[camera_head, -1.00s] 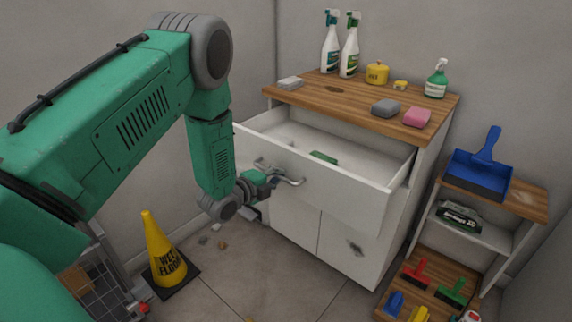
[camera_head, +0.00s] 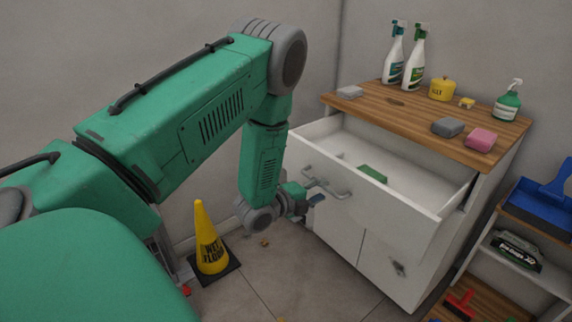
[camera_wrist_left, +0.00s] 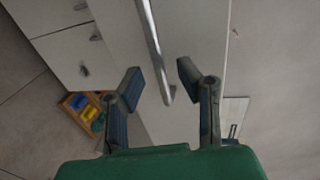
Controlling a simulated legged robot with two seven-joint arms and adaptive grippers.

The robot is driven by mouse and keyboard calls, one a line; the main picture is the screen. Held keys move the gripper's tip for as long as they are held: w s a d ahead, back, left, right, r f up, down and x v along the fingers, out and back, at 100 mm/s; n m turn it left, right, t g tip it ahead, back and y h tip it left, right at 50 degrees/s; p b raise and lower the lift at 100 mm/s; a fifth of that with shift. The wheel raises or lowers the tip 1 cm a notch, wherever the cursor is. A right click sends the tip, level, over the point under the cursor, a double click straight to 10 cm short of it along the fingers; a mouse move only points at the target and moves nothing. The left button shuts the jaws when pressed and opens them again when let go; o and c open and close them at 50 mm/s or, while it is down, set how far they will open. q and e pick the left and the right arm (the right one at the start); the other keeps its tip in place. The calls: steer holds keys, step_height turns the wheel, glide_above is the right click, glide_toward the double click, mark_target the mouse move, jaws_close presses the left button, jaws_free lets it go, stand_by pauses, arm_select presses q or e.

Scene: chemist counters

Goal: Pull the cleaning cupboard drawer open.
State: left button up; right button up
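The white cleaning cupboard (camera_head: 335,228) stands against the wall with its top drawer (camera_head: 385,200) pulled well out. A green item (camera_head: 372,173) lies inside the drawer. The drawer's metal bar handle (camera_head: 340,194) is on its front; it also shows in the left wrist view (camera_wrist_left: 150,35). My left gripper (camera_head: 312,200) is just below and in front of the handle's left end. In the left wrist view its two fingers (camera_wrist_left: 160,84) are spread apart, with the handle's end showing between them, not clamped. My right gripper is not in view.
A yellow wet-floor cone (camera_head: 210,240) stands left of the cupboard. A low shelf with a blue dustpan (camera_head: 540,203) is at right. Floor before the cupboard is mostly clear.

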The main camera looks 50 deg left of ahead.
arm_select(q)
steer(key=shift+p+v, duration=0.4)
steer(key=shift+v, duration=0.6)
steer(key=d+p+v, duration=0.1)
steer(key=p+v, duration=0.2)
steer(key=v, duration=0.7)
steer(key=shift+s+a+p, duration=0.3)
steer(key=shift+a+p, duration=0.05)
steer(key=shift+a, duration=0.05)
steer(key=shift+r, duration=0.1)
steer(key=v, duration=1.2)
stand_by(0.4)
